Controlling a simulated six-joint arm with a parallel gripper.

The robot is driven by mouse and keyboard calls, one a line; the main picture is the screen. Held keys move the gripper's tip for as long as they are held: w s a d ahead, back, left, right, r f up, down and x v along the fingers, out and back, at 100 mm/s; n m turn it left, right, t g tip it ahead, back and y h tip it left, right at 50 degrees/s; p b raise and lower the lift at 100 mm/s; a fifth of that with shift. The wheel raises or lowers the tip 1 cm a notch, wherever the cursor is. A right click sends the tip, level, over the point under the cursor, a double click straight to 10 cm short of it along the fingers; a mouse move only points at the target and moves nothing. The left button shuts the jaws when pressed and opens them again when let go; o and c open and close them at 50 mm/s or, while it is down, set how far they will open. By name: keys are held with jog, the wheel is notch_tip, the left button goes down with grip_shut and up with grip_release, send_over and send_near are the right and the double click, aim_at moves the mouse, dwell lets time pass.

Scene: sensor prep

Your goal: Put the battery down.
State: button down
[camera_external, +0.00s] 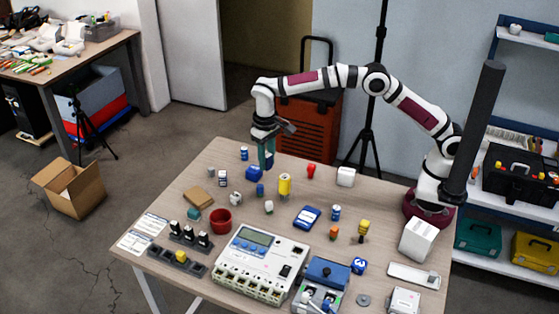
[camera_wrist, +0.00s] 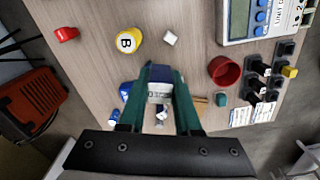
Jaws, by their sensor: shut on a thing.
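My gripper (camera_external: 267,160) is over the far part of the table, pointing down. In the wrist view its green fingers (camera_wrist: 162,103) are closed on a battery (camera_wrist: 159,89), which shows dark blue with a pale printed face. The fingers cover the battery's sides. In the external view the battery is hard to make out, and I cannot tell whether its bottom touches the table.
Near the gripper are a blue-white can (camera_external: 244,153), a yellow cylinder (camera_external: 285,186), a white cube (camera_external: 269,207) and a brown box (camera_external: 198,197). A red cup (camera_external: 220,221), black holders (camera_external: 177,262) and a large meter unit (camera_external: 262,264) fill the front. Bare wood (camera_external: 215,158) shows at the far left.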

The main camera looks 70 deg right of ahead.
aim_at(264, 227)
jog(key=s+a+n, duration=0.3)
jog(key=a, duration=0.6)
jog(key=f, duration=1.6)
jog(key=shift+w+d, duration=0.2)
jog(key=shift+d, duration=0.05)
jog(key=shift+f, duration=0.1)
jog(key=c, duration=0.6)
grip_release()
